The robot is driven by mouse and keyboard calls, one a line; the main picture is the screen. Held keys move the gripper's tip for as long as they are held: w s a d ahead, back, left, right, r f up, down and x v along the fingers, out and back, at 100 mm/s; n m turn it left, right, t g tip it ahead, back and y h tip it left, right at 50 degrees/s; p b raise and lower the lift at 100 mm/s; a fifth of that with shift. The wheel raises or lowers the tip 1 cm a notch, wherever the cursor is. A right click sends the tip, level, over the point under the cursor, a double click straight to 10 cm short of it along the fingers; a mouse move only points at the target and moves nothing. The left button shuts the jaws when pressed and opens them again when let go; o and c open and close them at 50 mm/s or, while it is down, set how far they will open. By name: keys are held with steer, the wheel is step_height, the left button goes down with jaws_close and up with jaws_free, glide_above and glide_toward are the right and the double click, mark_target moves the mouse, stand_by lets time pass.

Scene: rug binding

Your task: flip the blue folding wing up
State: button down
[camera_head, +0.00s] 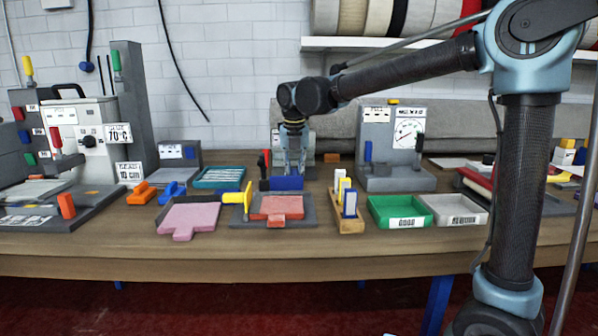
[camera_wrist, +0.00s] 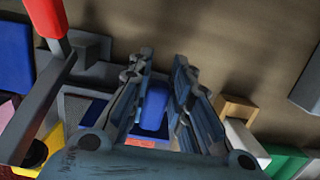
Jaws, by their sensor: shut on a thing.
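The blue folding wing (camera_head: 287,184) is a short blue plate at the far edge of a salmon-red pad (camera_head: 277,206) in a grey fixture (camera_head: 300,220). How far it is tilted is hard to tell. My gripper (camera_head: 291,173) points down over it from behind. In the wrist view, a blue piece, the wing (camera_wrist: 153,110), shows between the two fingers of my gripper (camera_wrist: 162,75). The fingers are shut on it. The fingers partly hide its sides and the pad below.
A yellow-handled part (camera_head: 241,197) stands left of the pad, and a red-handled lever (camera_wrist: 48,25) rises close beside the gripper. A wooden block holder (camera_head: 347,222) stands to the right, then a green tray (camera_head: 400,211). A pink piece (camera_head: 188,217) lies left. The table's front strip is clear.

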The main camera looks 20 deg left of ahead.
steer(key=shift+w+f+g+h, duration=0.3)
steer(key=shift+w+g+h, duration=0.1)
steer(key=shift+w+g, duration=0.15)
steer(key=shift+f+g, duration=0.1)
steer(key=shift+g, duration=0.15)
steer(key=shift+s, duration=0.1)
steer(key=c, duration=1.4)
jaws_free()
steer(key=shift+f, duration=0.1)
steer(key=shift+c, duration=0.2)
steer(key=shift+s, duration=0.1)
steer(key=shift+r, duration=0.2)
step_height(320, 180, up, 12)
steer(key=shift+w+f, duration=0.2)
steer(key=shift+f, duration=0.05)
